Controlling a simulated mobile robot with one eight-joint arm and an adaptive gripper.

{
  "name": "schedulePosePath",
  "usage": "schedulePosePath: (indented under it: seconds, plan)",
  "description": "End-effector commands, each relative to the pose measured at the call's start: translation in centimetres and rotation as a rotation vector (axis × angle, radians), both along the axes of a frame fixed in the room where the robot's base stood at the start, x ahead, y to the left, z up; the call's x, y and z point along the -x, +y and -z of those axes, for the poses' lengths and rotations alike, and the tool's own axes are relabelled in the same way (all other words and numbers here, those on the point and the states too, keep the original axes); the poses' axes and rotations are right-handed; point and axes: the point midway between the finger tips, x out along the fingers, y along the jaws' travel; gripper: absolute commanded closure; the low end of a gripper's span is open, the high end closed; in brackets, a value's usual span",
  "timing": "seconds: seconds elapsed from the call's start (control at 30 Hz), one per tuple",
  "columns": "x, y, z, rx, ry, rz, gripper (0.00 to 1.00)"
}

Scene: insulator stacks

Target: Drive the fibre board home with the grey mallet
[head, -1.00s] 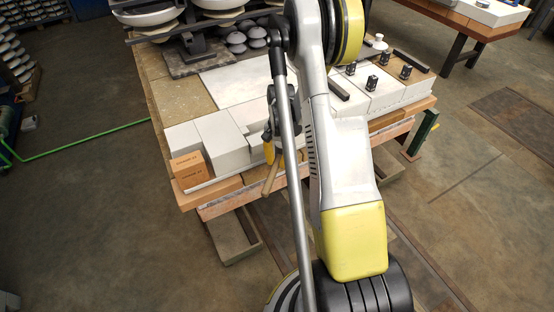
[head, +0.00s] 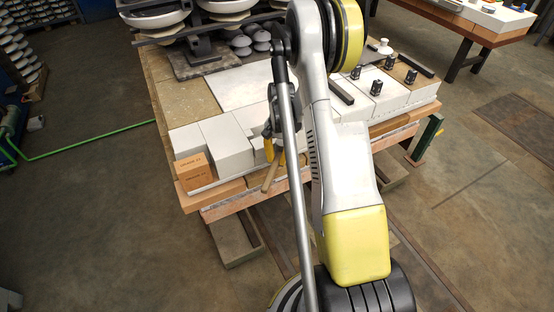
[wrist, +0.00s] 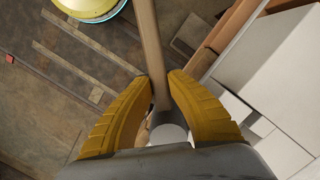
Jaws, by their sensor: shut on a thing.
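My gripper (head: 273,160) hangs over the front edge of the bench. Its yellow fingers are shut on the wooden handle of the grey mallet (head: 271,175). In the wrist view the handle (wrist: 150,45) runs between the fingertips of my gripper (wrist: 162,88), and the round grey mallet head (wrist: 169,134) sits close below them, partly hidden by the gripper body. A brown block with printing (head: 194,173) stands at the bench's front left corner, left of my gripper. A speckled brown board (head: 195,98) lies on the bench behind. I cannot tell which is the fibre board.
White blocks (head: 225,145) line the bench front beside my gripper. Small black parts (head: 376,88) stand on white blocks at the right. Stacked insulators (head: 228,8) stand at the back. Floor is free at left.

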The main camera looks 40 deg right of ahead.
Motion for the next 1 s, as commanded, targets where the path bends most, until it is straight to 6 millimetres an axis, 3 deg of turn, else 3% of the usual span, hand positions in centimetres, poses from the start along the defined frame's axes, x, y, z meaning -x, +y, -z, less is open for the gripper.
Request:
schedulePosePath:
  seconds: [1.0]
  plan:
    - [-2.8, -0.7, 0.0, 0.0, 0.0, 0.0, 1.0]
